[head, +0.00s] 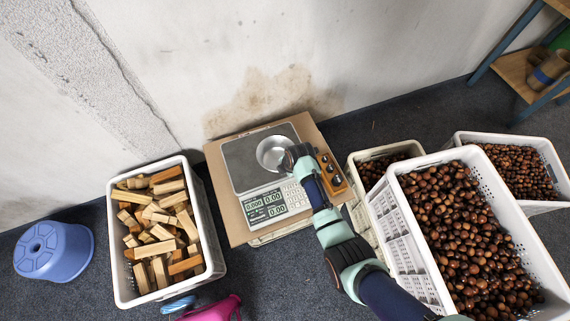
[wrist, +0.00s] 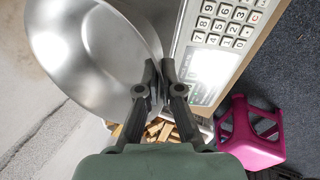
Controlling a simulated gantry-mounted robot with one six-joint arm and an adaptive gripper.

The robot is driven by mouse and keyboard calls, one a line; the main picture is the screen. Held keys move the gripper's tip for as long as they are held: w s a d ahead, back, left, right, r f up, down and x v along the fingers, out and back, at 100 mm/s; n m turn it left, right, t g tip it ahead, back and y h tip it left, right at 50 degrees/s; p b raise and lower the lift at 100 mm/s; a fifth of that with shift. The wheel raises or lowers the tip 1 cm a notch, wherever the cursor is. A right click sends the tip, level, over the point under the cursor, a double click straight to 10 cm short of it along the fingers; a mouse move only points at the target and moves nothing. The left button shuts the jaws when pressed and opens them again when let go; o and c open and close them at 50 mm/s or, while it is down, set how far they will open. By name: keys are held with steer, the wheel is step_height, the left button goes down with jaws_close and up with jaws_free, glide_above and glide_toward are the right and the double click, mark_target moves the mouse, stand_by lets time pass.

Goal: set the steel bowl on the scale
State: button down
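The steel bowl (head: 271,152) is upright or nearly so over the right part of the scale's dark plate (head: 241,165) in the head view. It fills the upper left of the wrist view (wrist: 85,45). I cannot tell whether its base touches the plate. My gripper (head: 287,158) is at the bowl's right side. In the wrist view my gripper's fingers (wrist: 161,72) are close together with the bowl's rim between them. The scale (head: 268,204) has a lit display that seems to read zeros, and a keypad that also shows in the wrist view (wrist: 225,22).
The scale stands on a cardboard sheet (head: 222,190). A wooden block with dark round holes (head: 331,174) lies right of it. A crate of wood pieces (head: 120,285) is to the left, crates of chestnuts (head: 402,215) to the right. A blue stool (head: 54,250) and a pink stool (wrist: 240,140) stand nearby.

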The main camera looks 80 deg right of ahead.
step_height(320, 180, down, 6)
steer(key=b, duration=0.3)
steer(key=shift+r, duration=0.1)
steer(key=shift+d, duration=0.1)
steer(key=c, duration=1.3)
jaws_free()
